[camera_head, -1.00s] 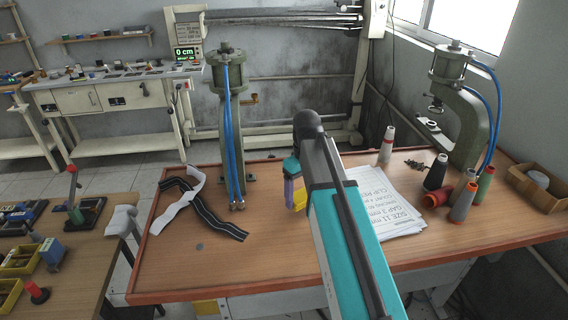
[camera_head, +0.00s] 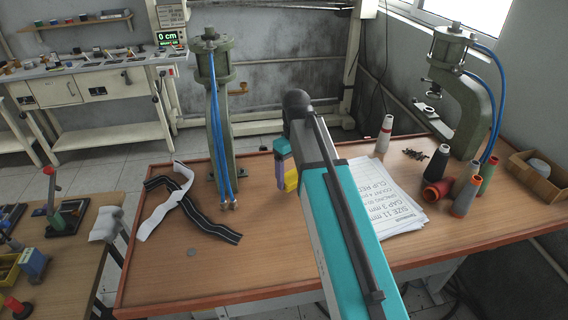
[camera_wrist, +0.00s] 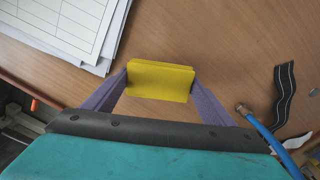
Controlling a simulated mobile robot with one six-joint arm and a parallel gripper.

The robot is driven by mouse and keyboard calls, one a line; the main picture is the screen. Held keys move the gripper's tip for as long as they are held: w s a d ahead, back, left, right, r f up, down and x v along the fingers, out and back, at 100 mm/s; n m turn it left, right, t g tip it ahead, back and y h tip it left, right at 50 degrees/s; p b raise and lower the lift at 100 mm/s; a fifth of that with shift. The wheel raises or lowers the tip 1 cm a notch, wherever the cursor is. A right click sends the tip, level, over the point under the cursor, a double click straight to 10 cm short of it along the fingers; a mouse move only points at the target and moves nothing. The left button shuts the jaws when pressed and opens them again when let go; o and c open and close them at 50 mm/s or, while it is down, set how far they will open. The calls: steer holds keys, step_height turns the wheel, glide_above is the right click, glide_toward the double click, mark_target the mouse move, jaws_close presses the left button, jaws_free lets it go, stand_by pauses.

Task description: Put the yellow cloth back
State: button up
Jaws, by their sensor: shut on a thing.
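The yellow cloth (camera_wrist: 160,80) is a small folded block held between the two purple fingers of my gripper (camera_wrist: 160,90) in the wrist view. In the head view the yellow cloth (camera_head: 291,181) shows partly beside my arm, with my gripper (camera_head: 284,165) over the middle of the wooden table (camera_head: 270,255). My gripper is shut on the cloth. The wrist view shows wood beneath the cloth; I cannot tell how high it is held.
Printed sheets (camera_head: 385,200) lie right of my arm. A green press (camera_head: 218,110) with blue hoses stands left, another press (camera_head: 462,100) at right. Thread cones (camera_head: 436,167) and a cardboard box (camera_head: 538,178) are at right. Black and white strips (camera_head: 195,210) lie left.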

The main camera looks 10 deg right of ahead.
mark_target(292, 180)
steer(key=shift+r, duration=0.1)
steer(key=p, duration=0.2)
steer(key=s+r+p, duration=0.1)
steer(key=shift+a+p, duration=0.25)
steer(key=shift+p, duration=0.1)
steer(key=p, duration=0.2)
steer(key=s+m+p, duration=0.1)
steer(key=p, duration=0.1)
steer(key=shift+a+r, duration=0.3)
steer(key=shift+r, duration=0.05)
steer(key=shift+f, duration=0.1)
